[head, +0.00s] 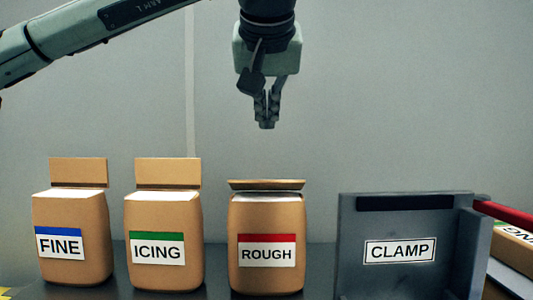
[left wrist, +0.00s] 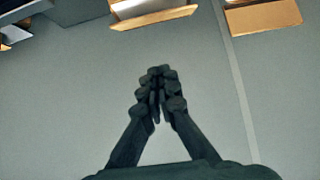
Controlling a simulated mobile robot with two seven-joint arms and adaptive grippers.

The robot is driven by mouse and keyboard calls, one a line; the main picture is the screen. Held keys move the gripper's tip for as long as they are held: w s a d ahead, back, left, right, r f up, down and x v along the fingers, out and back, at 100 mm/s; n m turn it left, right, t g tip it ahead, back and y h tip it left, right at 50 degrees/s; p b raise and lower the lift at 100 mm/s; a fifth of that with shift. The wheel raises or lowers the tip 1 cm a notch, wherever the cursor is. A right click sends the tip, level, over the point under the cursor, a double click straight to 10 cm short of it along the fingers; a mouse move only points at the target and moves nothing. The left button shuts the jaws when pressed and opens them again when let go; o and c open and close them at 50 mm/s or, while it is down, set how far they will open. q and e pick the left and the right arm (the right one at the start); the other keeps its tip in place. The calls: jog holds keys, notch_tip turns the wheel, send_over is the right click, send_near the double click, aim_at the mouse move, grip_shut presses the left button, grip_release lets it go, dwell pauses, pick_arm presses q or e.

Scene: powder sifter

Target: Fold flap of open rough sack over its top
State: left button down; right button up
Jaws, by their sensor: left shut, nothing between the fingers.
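The brown rough sack (head: 266,218) stands upright with a red-striped ROUGH label. Its flap (head: 266,184) shows as a thin, foreshortened strip over the white top, tilted rather than standing tall like its neighbours' flaps. A narrow pale gap shows below the strip. The flap also appears at the top of the left wrist view (left wrist: 154,18). My left gripper (head: 267,125) points down above the rough sack, clear of it. Its fingers are together and empty, also in the left wrist view (left wrist: 160,72). My right gripper is not in view.
The icing sack (head: 164,225) and fine sack (head: 72,225) stand to the left with upright flaps. The grey clamp holder (head: 400,275) stands to the right, with a red bar (head: 505,214) and another lying package (head: 514,246) beyond. The air around my left gripper is free.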

pick_arm(q)
send_over(267, 185)
jog(key=f, duration=0.6)
jog(key=shift+w+f, duration=0.2)
jog(key=f, duration=0.1)
jog(key=s+f, duration=0.1)
jog(key=f, duration=0.1)
jog(key=shift+s, duration=0.15)
jog(key=shift+s+f, duration=0.1)
jog(key=shift+f, duration=0.2)
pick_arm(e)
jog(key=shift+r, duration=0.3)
